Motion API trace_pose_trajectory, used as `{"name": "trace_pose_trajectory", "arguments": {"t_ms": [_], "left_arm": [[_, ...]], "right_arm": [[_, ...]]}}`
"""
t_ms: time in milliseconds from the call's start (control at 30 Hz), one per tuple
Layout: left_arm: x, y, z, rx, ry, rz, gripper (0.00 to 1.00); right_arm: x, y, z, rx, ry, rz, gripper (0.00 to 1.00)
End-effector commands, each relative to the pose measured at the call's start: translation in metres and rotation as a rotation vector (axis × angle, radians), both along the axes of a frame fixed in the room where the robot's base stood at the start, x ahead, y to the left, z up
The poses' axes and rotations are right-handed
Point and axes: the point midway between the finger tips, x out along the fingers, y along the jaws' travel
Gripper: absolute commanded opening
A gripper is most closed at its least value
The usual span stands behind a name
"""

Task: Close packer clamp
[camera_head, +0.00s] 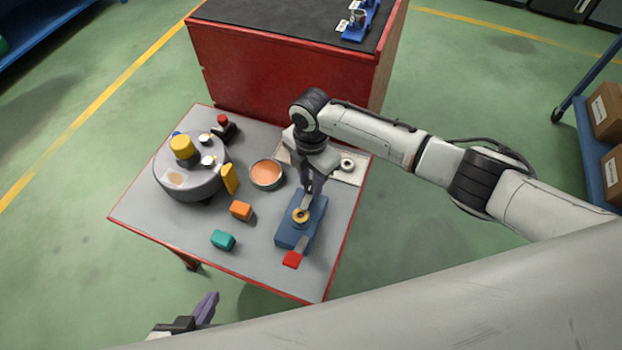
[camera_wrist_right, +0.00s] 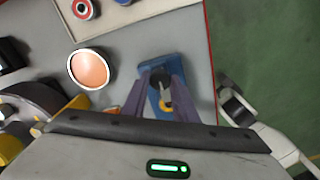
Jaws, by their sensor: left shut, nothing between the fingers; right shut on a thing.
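The packer clamp appears to be the blue block (camera_head: 288,236) with a yellow ring on top and a red tab (camera_head: 292,259) at its near end, at the table's right front. It also shows in the right wrist view (camera_wrist_right: 160,66). My right gripper (camera_head: 312,196) points down over its far part and is shut on a part of it; the fingers hide the exact grip. In the right wrist view its fingers (camera_wrist_right: 164,92) flank a small dark and yellow part on the blue block. My left gripper (camera_head: 207,305) is shut and empty, off the table's near left edge.
A grey round drum (camera_head: 188,182) with yellow parts stands at the table's left. An orange-filled dish (camera_head: 266,174), an orange block (camera_head: 241,210) and a teal block (camera_head: 223,240) lie between. A white tray (camera_head: 350,173) is behind my right gripper. A red cabinet (camera_head: 290,75) stands behind.

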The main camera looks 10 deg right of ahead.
Motion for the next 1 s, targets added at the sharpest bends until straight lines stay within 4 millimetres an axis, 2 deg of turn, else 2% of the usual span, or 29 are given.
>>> {"name": "trace_pose_trajectory", "arguments": {"t_ms": [167,200,300,567,667,767,1000], "left_arm": [[0.001,0.0,0.001,0.0,-0.003,0.0,0.0],[0.002,0.0,0.001,0.0,-0.003,0.0,0.0],[0.002,0.0,0.001,0.0,-0.004,0.0,0.0],[0.002,0.0,0.001,0.0,-0.005,0.0,0.0],[0.002,0.0,0.002,0.0,-0.005,0.0,0.0],[0.002,0.0,0.004,0.001,-0.004,0.0,0.0],[0.002,0.001,0.006,0.001,-0.004,0.0,0.0]], "right_arm": [[0.0,0.001,0.0,0.001,0.001,0.003,0.04],[0.0,0.001,0.0,0.001,0.001,0.003,0.31],[0.0,0.001,0.0,0.001,0.001,0.003,0.45],[0.0,0.0,0.001,0.0,0.0,0.001,0.45],[0.0,0.0,0.006,0.001,-0.001,0.001,0.45],[0.001,0.001,0.02,0.002,-0.003,0.001,0.45],[0.001,0.001,0.068,0.002,-0.003,0.002,0.45]]}}
